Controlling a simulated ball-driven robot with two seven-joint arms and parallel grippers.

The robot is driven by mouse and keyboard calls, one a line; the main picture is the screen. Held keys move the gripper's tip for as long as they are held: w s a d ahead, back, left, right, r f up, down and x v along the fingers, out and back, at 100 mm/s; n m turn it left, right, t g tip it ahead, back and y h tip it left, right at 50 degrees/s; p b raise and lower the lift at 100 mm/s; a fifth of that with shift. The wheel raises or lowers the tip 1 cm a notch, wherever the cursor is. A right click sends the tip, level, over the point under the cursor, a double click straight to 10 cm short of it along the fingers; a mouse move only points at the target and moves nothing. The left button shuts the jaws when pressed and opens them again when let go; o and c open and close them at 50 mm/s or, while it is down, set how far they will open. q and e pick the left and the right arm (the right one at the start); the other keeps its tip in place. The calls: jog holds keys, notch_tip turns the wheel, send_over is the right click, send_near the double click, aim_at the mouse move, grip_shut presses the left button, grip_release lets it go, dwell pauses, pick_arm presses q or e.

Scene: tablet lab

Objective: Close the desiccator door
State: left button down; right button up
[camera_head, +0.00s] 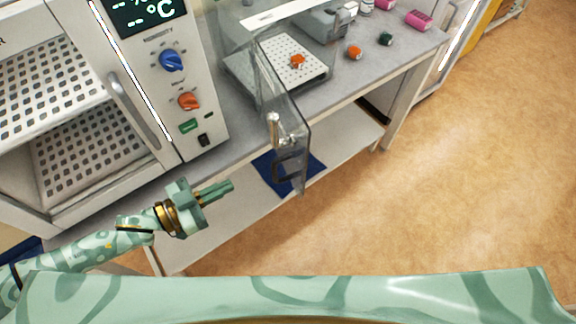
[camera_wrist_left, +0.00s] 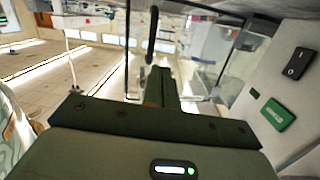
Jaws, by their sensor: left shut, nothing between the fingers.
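The desiccator is a clear box (camera_head: 235,32) on the grey bench, with a perforated white shelf (camera_head: 315,75) inside. Its clear door (camera_head: 285,95) stands open, swung out past the bench's front edge, with a dark handle (camera_head: 280,168) and a metal latch (camera_head: 273,128) on it. My left gripper (camera_head: 231,185) is shut and empty, left of the door and apart from it, its fingers pointing toward the handle side. In the left wrist view the shut fingers (camera_wrist_left: 162,75) point at the dark handle (camera_wrist_left: 153,30). My right gripper is not in view.
A white oven (camera_head: 215,110) with blue and orange knobs stands left of the desiccator, its chamber open. An orange-capped item (camera_head: 297,61) is on the shelf. Small orange (camera_head: 354,52) and green (camera_head: 386,39) items lie on the bench at right. The floor right of the door is clear.

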pick_arm(q)
jog(key=s+d+r+m+g+h, duration=0.1)
jog(key=s+d+r+g+h, duration=0.1)
jog(key=s+r, duration=0.25)
jog(key=p, duration=0.2)
send_near(300, 166)
jog(key=x, duration=0.5)
jog(key=shift+w+d+f, duration=0.1)
jog(key=shift+w+d, duration=0.1)
jog(key=shift+d, duration=0.1)
jog(key=shift+w+d, duration=0.2)
jog(key=shift+d, duration=0.35)
